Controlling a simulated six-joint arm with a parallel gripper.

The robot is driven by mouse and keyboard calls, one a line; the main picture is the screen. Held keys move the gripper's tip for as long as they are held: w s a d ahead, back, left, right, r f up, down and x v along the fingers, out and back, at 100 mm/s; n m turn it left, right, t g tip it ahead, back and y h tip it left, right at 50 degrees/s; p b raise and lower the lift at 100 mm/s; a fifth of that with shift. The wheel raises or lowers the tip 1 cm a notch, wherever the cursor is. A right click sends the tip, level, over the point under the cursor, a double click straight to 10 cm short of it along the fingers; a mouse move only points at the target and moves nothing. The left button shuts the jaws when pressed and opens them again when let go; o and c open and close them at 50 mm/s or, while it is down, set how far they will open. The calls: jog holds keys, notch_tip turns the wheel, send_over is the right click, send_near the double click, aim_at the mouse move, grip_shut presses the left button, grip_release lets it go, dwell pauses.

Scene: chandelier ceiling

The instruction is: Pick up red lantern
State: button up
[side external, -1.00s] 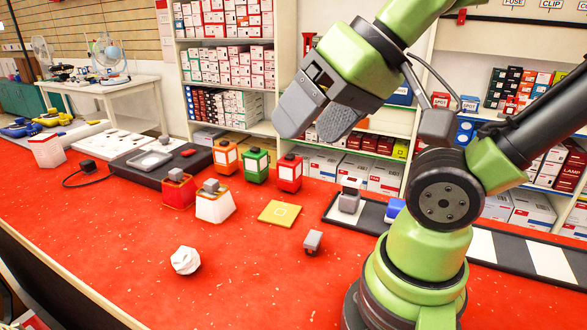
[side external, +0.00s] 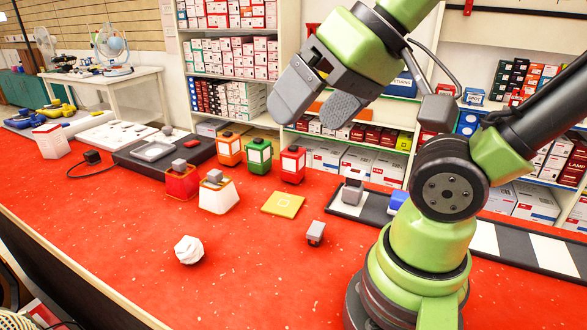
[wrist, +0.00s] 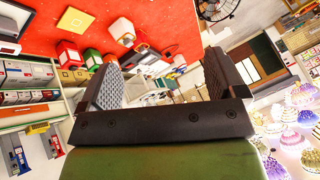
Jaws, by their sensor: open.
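The red lantern (side external: 292,165), with pale panels and a dark top, stands upright on the red table, at the right end of a row of three. The green lantern (side external: 259,156) and orange lantern (side external: 229,150) stand to its left. My gripper (side external: 307,119) is open and empty, raised well above the table, apart from the lanterns. In the wrist view my gripper (wrist: 162,70) shows its two jaws spread. There the red lantern (wrist: 69,52) appears left of the jaws, with the green lantern (wrist: 92,57) beside it.
A crumpled white ball (side external: 188,250) lies in front. A dark tray (side external: 195,152) is behind left. The front table is mostly clear.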

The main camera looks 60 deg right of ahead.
jog(key=w+d+n, duration=0.2)
jog(key=w+d, duration=0.5)
jog(key=w, duration=0.3)
jog(key=n+h, duration=0.2)
send_near(296, 147)
jog(key=w+f, duration=0.2)
jog(key=w, duration=0.1)
jog(key=shift+g, duration=0.3)
jog(key=f, duration=0.2)
jog(key=w+f, duration=0.1)
jog(key=shift+w+a+f, duration=0.1)
jog(key=shift+w+f, duration=0.05)
jog(key=shift+f, duration=0.25)
jog(key=shift+x, duration=3.05)
jog(key=c, duration=1.3)
jog(key=shift+r, duration=0.1)
